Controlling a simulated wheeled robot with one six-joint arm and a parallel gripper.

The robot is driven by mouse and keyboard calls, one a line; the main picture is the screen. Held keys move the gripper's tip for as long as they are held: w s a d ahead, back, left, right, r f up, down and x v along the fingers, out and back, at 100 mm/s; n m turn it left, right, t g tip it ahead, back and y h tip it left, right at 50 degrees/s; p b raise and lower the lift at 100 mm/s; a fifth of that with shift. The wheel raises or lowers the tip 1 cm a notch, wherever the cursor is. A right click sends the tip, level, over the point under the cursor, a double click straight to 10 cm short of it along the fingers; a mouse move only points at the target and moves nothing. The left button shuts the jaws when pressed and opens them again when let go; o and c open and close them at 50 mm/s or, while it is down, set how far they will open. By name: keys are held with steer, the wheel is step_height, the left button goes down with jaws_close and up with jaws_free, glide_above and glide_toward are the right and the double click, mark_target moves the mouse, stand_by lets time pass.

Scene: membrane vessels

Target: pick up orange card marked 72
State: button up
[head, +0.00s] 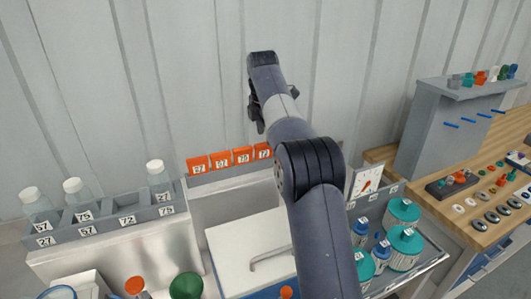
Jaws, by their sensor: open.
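Several orange cards stand in a row on a narrow ledge at the back of the bench, left of my arm. Their white labels are too small to read surely; the third card from the left (243,157) may be the one marked 72. The rightmost card (263,151) is close to my arm and partly hidden by it. My gripper (258,112) is open, raised in front of the ribbed wall above the right end of the card row. Its fingers are partly hidden by my arm. It appears apart from the cards and empty.
A grey rack (110,227) at the left holds white-capped bottles, with one slot empty. A white panel with a handle (235,247) lies below the cards. Teal-lidded vessels (403,212) and a dial gauge (366,181) stand right of my arm. A wooden bench (470,214) carries small parts.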

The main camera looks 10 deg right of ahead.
mark_target(264, 143)
steer(key=shift+w+d+f, duration=0.1)
steer(key=shift+f, duration=0.15)
steer(key=shift+w+a+f, duration=0.15)
steer(key=shift+f, duration=1.15)
steer(key=shift+w+a+f, duration=0.1)
steer(key=shift+w+f, duration=0.05)
steer(key=shift+f, duration=1.1)
steer(key=shift+c, duration=0.3)
jaws_close()
